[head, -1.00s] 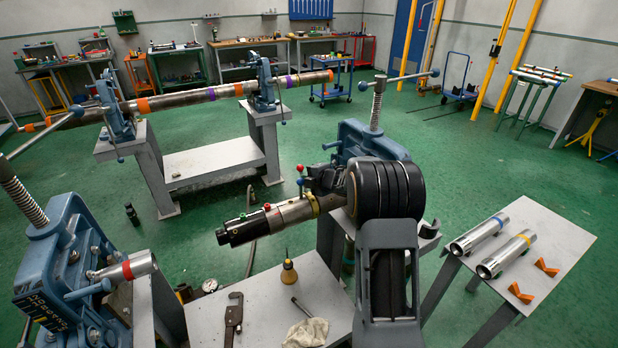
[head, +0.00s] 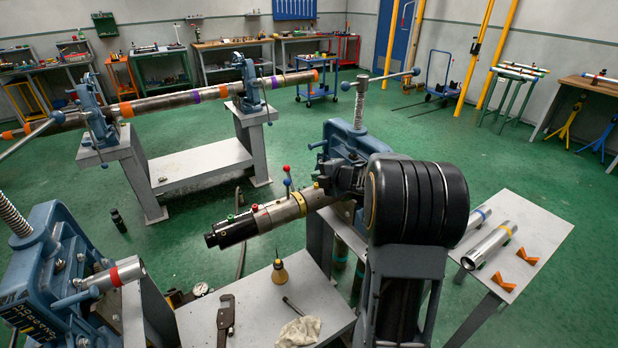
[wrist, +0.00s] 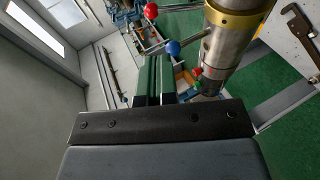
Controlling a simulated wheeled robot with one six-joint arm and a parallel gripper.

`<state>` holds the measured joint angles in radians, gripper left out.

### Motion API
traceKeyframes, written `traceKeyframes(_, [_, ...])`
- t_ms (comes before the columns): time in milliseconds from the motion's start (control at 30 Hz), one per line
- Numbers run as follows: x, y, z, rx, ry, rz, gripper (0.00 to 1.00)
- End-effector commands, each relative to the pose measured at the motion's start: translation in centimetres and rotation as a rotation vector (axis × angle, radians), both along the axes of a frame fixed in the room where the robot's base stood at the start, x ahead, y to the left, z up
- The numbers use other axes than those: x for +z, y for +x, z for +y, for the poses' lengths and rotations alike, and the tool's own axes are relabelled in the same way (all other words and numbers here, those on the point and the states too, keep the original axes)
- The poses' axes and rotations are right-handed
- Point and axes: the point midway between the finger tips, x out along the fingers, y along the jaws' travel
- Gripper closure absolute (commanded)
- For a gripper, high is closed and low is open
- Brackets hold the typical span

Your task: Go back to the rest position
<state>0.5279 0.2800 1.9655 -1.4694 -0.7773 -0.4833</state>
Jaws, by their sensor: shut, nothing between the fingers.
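My gripper (wrist: 154,82) shows in the wrist view as a dark block with two narrow fingers pointing up the picture; they are shut with nothing between them. In the head view my black rounded wrist (head: 415,203) stands at right of centre, in front of a blue vise (head: 340,135), and hides part of it. A metal cylinder (head: 275,212) with a black end and a yellow ring lies left of my wrist. It is also close at upper right in the wrist view (wrist: 228,45). Whether my gripper touches it cannot be told.
A right-hand table (head: 545,235) bears two pipes and orange blocks.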

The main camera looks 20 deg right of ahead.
Motion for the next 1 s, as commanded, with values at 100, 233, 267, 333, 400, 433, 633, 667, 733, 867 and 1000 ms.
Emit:
traceKeyframes(100, [0.5,-0.8,-0.2,0.001,0.001,-0.001,1.0])
traceKeyframes(233, [0.6,-1.1,-0.2,0.002,0.002,0.0,1.0])
traceKeyframes(267, [0.6,-1.1,-0.3,0.0,0.005,0.003,1.0])
traceKeyframes(333, [0.5,-1.1,-0.7,-0.028,0.007,0.017,1.0])
traceKeyframes(400, [0.1,-0.9,-1.8,-0.105,0.017,0.039,1.0])
traceKeyframes(433, [-0.2,-0.9,-2.5,-0.161,0.03,0.053,1.0])
traceKeyframes(633, [-2.5,-4.4,-8.0,-0.766,0.232,0.197,1.0])
traceKeyframes(667, [-2.6,-5.5,-8.1,-0.863,0.276,0.223,1.0])
traceKeyframes(733, [-2.7,-8.5,-7.5,-1.079,0.384,0.29,1.0])
traceKeyframes(867, [-3.1,-15.0,-2.7,-1.408,0.613,0.462,1.0])
traceKeyframes(1000, [-3.1,-21.2,4.9,-1.581,0.816,0.693,1.0])
